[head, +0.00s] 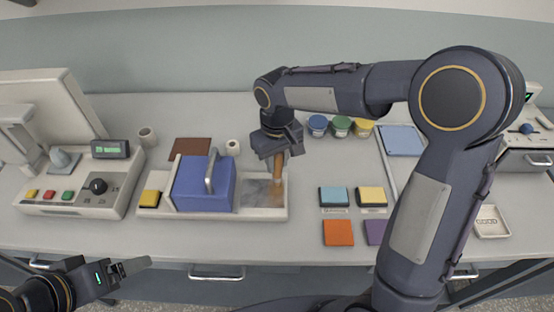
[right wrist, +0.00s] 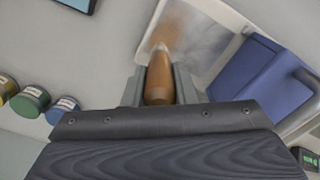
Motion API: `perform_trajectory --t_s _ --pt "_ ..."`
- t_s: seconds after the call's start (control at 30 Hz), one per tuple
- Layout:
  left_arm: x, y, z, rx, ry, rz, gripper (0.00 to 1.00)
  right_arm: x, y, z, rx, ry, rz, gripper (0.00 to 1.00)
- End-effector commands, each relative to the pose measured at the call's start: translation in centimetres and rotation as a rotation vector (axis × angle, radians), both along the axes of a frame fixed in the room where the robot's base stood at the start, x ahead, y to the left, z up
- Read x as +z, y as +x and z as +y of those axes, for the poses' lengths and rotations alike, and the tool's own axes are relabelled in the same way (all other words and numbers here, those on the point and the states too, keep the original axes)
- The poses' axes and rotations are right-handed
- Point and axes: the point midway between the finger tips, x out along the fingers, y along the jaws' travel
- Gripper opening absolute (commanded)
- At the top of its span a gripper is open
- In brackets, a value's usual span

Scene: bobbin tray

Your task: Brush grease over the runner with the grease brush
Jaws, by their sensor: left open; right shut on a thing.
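The grease brush (head: 278,168) has a brown wooden handle and points down; the handle also shows in the right wrist view (right wrist: 160,75). My right gripper (head: 279,157) is shut on it, over the right end of the cream tray (head: 225,213). The brush's lower end is at the grey metal plate, which seems to be the runner (head: 254,197); I cannot tell if it touches. A brownish smear shows on the plate's right part. My left gripper (head: 135,266) is open and empty at the front left.
A control box (head: 80,195) with buttons and a knob stands on the left. Blue, green and yellow jars (head: 341,126) stand behind, right of my right gripper. Coloured pads (head: 338,232) lie to the right of the tray. The bench front between my arms is clear.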

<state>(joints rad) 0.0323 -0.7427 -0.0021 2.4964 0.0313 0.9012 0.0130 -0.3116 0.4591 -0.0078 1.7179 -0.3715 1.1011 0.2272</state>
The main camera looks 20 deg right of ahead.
Motion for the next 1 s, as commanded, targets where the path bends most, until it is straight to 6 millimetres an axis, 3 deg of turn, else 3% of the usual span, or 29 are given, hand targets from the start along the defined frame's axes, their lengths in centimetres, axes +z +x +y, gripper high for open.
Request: perform_trajectory --t_s 1.0 --pt "-1.0 0.0 0.0 0.000 0.000 0.000 0.82 -0.1 -4.0 1.1 0.002 -0.001 0.002 0.03"
